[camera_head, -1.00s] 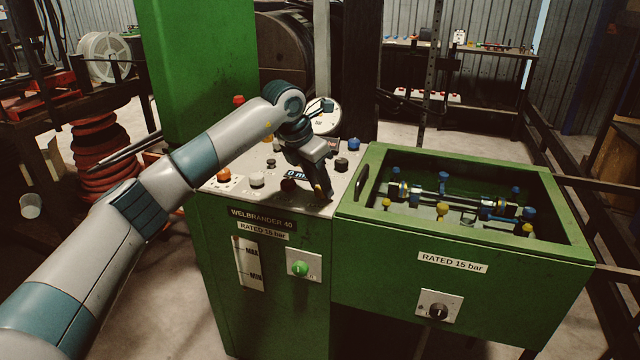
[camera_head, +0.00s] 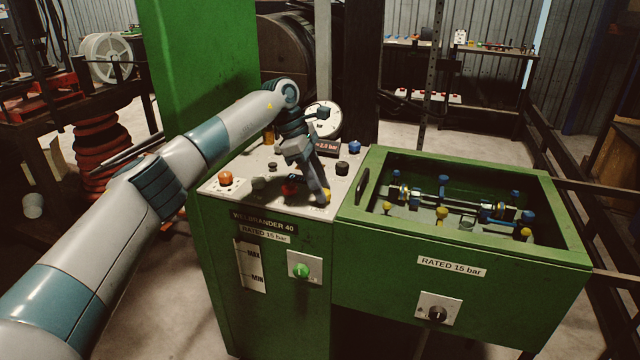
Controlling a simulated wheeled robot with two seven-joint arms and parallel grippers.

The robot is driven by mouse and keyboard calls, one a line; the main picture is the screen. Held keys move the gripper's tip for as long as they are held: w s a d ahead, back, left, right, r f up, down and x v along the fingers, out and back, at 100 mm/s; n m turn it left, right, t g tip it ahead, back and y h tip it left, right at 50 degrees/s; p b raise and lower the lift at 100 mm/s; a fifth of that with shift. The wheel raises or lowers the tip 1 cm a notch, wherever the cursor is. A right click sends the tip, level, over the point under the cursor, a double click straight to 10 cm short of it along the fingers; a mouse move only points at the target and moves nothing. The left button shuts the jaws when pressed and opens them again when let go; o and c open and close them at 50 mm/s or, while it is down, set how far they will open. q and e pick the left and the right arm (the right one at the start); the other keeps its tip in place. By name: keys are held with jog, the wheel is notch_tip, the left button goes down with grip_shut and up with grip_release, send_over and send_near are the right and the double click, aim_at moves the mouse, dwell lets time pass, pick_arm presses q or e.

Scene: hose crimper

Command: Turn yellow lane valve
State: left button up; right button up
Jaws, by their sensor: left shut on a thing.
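A yellow valve knob (camera_head: 326,195) sits at the front right corner of the pale control panel (camera_head: 215,186) on the green machine. My left gripper (camera_head: 324,197) reaches down to it from above and is shut on it, hiding part of the knob. My left wrist stands over the panel. My right gripper is not in view.
Other controls stand close by: an orange knob (camera_head: 226,178), a blue knob (camera_head: 354,146) and a black knob (camera_head: 342,167). A round gauge (camera_head: 326,118) stands behind. On the right is an open green trough (camera_head: 455,250) with pipe fittings.

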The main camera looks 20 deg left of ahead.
pick_arm(q)
jog(key=m, duration=0.1)
jog(key=m+g, duration=0.1)
jog(key=shift+w+r+m+p, duration=0.15)
jog(key=shift+r+m+p, duration=0.05)
jog(key=shift+m+p, duration=0.2)
jog(key=shift+f+m+g+y+p, duration=0.1)
jog(key=shift+m+g+y+p, duration=0.4)
jog(key=shift+m, duration=1)
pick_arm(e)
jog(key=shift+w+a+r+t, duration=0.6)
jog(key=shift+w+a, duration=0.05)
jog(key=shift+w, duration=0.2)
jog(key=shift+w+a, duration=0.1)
pick_arm(q)
jog(key=o, duration=1)
jog(key=shift+f, duration=0.1)
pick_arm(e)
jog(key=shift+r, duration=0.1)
